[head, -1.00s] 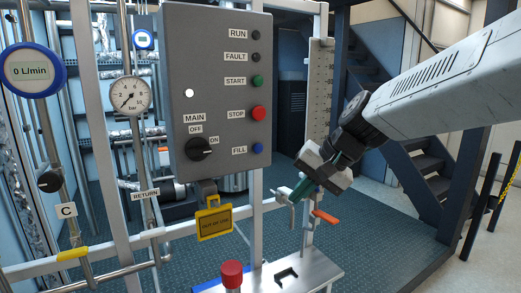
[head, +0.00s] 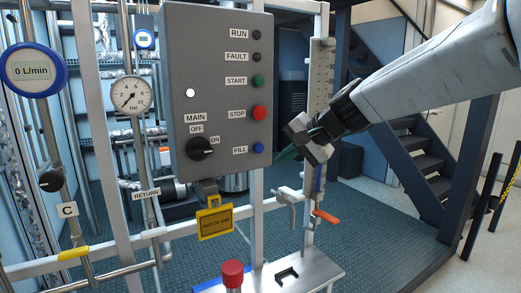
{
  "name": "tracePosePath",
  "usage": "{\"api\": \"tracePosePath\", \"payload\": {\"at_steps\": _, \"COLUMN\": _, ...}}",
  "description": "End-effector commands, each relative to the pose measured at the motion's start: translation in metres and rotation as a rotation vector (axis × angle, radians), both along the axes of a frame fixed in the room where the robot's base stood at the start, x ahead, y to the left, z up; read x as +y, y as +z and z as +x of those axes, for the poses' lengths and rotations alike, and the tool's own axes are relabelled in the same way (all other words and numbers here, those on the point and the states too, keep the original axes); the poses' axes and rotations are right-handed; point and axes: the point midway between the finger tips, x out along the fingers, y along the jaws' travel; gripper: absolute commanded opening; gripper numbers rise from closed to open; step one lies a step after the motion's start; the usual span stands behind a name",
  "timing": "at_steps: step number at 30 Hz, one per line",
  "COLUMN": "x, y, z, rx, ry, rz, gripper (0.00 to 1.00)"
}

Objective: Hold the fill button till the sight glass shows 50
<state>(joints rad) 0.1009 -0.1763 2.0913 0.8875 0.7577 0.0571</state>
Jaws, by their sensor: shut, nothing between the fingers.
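The blue fill button (head: 258,148) is at the lower right of the grey control panel (head: 217,60), beside its FILL label. My gripper (head: 284,156) is shut and empty, just right of the fill button in the picture. I cannot tell whether it touches the panel. The sight glass (head: 321,70) is a tall scaled strip right of the panel. Its lower part shows blue (head: 319,178) below my gripper. My gripper hides part of its middle, and its numbers are too small to read.
A yellow tag (head: 215,221) hangs under the panel's main switch (head: 200,149). An orange-handled valve (head: 326,217) sits below the sight glass. A red mushroom button (head: 232,272) stands in front by a metal shelf (head: 305,268). Start (head: 257,81) and stop (head: 259,112) buttons are above fill.

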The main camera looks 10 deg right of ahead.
Motion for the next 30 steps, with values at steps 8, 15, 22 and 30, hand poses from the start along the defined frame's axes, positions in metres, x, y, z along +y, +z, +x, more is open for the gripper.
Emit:
{"api": "tracePosePath", "payload": {"at_steps": 8, "x": 0.012, "y": -0.001, "z": 0.039, "rx": 0.001, "ry": 0.002, "rz": -0.001, "gripper": 0.0}}
{"api": "tracePosePath", "payload": {"at_steps": 15, "x": 0.018, "y": 0.0, "z": 0.061, "rx": 0.0, "ry": 0.001, "rz": 0.0, "gripper": 0.0}}
{"api": "tracePosePath", "payload": {"at_steps": 22, "x": 0.02, "y": 0.0, "z": 0.067, "rx": 0.001, "ry": 0.001, "rz": 0.0, "gripper": 0.0}}
{"api": "tracePosePath", "payload": {"at_steps": 30, "x": 0.019, "y": 0.0, "z": 0.067, "rx": 0.0, "ry": 0.0, "rz": 0.0, "gripper": 0.0}}
